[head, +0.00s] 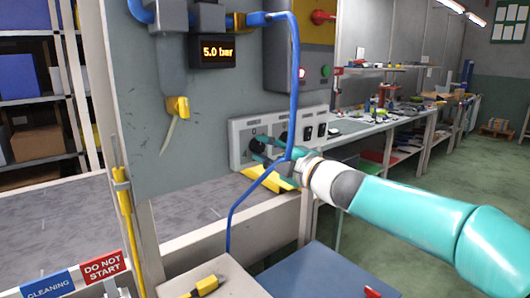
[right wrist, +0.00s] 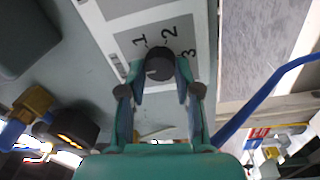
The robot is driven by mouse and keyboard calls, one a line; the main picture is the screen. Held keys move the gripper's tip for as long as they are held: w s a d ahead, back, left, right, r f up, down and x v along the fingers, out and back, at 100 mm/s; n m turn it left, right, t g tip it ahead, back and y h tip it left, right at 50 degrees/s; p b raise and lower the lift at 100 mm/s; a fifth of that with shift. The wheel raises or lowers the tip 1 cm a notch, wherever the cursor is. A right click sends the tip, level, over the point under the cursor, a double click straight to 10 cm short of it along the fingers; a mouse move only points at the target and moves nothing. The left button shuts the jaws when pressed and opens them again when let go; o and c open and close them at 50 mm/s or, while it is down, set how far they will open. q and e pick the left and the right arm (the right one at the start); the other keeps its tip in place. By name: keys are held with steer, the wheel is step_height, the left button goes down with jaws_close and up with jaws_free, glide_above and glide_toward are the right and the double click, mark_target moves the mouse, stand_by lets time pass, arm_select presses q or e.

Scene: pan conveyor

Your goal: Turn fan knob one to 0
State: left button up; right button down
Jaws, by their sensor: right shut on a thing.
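A light grey control panel (head: 238,140) is fixed to the wall, with black knobs and switches on it. My right gripper (head: 262,146) reaches in from the right and is at the panel's leftmost knob. In the right wrist view, the black round fan knob (right wrist: 158,64) sits between the fingertips of my right gripper (right wrist: 160,78), which is shut on it. The numbers 1, 2 and 3 show on the panel around the knob. No 0 is visible, and I cannot tell clearly where the knob points. My left gripper is not in view.
A blue hose (head: 293,90) hangs in front of the panel, close to my right gripper. A yellow piece (head: 268,180) lies below the panel. A second knob (head: 284,137) is just right of the gripped one. A grey box with a red and a green button (head: 325,71) is above.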

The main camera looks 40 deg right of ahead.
steer(key=shift+a+f+n, duration=0.1)
steer(key=shift+f+n, duration=0.2)
steer(key=shift+f, duration=0.05)
steer(key=c, duration=0.8)
jaws_free()
steer(key=shift+r, duration=0.1)
steer(key=shift+r, duration=0.1)
steer(key=shift+s, duration=0.2)
steer(key=s+d, duration=0.1)
steer(key=s, duration=1)
steer(key=shift+s+d+f, duration=0.25)
steer(key=shift+f, duration=0.2)
